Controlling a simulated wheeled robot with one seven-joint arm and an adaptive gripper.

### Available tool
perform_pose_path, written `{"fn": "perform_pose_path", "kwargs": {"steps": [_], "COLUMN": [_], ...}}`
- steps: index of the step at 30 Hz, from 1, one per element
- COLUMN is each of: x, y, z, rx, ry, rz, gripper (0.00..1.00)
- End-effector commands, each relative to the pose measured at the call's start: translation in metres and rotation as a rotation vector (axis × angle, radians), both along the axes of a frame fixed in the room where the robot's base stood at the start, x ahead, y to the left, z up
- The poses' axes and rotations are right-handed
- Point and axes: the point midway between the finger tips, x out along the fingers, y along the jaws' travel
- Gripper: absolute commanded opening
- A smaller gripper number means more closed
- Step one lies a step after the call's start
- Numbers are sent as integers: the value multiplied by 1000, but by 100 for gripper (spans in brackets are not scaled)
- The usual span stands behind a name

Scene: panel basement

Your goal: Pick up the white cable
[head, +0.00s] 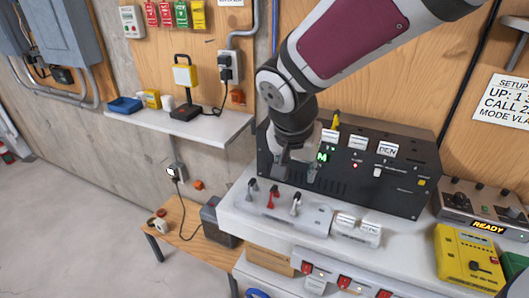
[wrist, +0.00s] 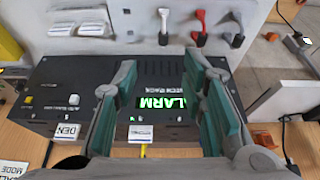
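No long white cable can be clearly made out. A small white lever-like or plug-like piece (head: 295,204) stands on the light grey box (head: 262,205); a pale piece (wrist: 163,22) also shows in the wrist view. I cannot tell if either is the white cable. A red piece (head: 271,195) and a darker piece (head: 252,188) stand in the same row. My gripper (head: 297,170) hangs in front of the black panel, behind this row. In the wrist view my gripper (wrist: 160,65) is open, with nothing between its fingers and the panel's green ALARM display beyond.
The black panel (head: 400,190) stands at the back of the grey bench. A yellow meter (head: 465,258) and a control box reading READY (head: 480,210) are at right. A black cord (head: 183,215) hangs from a wall socket to a low wooden bench (head: 210,245). Open floor lies at left.

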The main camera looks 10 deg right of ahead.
Motion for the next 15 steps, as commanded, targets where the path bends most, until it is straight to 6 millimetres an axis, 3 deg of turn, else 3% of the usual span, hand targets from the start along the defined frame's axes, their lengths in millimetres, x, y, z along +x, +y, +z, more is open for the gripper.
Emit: {"fn": "perform_pose_path", "kwargs": {"steps": [5, 15], "x": [8, 26], "y": [0, -14], "z": [-15, -71], "rx": [-6, -5], "ry": [-1, 0], "rz": [-17, -17], "gripper": [38, 38]}}
